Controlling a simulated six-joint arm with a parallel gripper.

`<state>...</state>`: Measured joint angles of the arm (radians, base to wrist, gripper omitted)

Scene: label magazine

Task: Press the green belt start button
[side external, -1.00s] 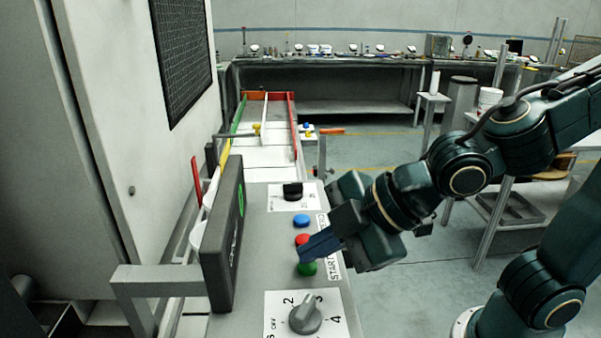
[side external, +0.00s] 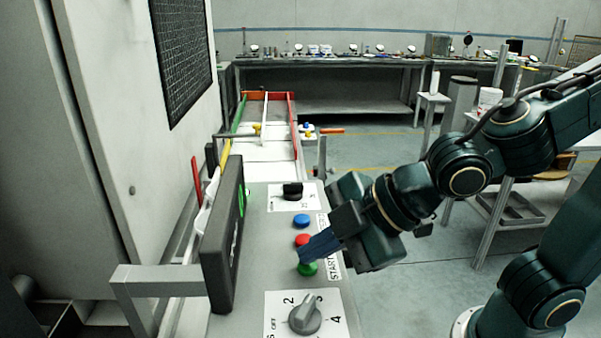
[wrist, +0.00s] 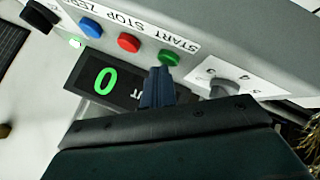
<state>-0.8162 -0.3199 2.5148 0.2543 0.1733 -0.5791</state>
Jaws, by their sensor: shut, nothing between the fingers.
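The green start button (side external: 308,269) sits on the grey control panel, nearest of three coloured buttons in the side view. It also shows in the wrist view (wrist: 169,58), beside the "START" label. My gripper (side external: 303,256) is shut and empty, with its blue-grey fingertips at the green button. In the wrist view the fingertips (wrist: 158,72) overlap the button's lower edge. I cannot tell whether they touch it or hover just above. The red button (side external: 302,240) and blue button (side external: 301,221) stand in line behind it.
A grey rotary knob (side external: 305,314) on a numbered plate is close in front of the green button. A black knob (side external: 292,191) is at the panel's far end. A dark display box (side external: 226,235) stands along the left; its face reads 0 in the wrist view.

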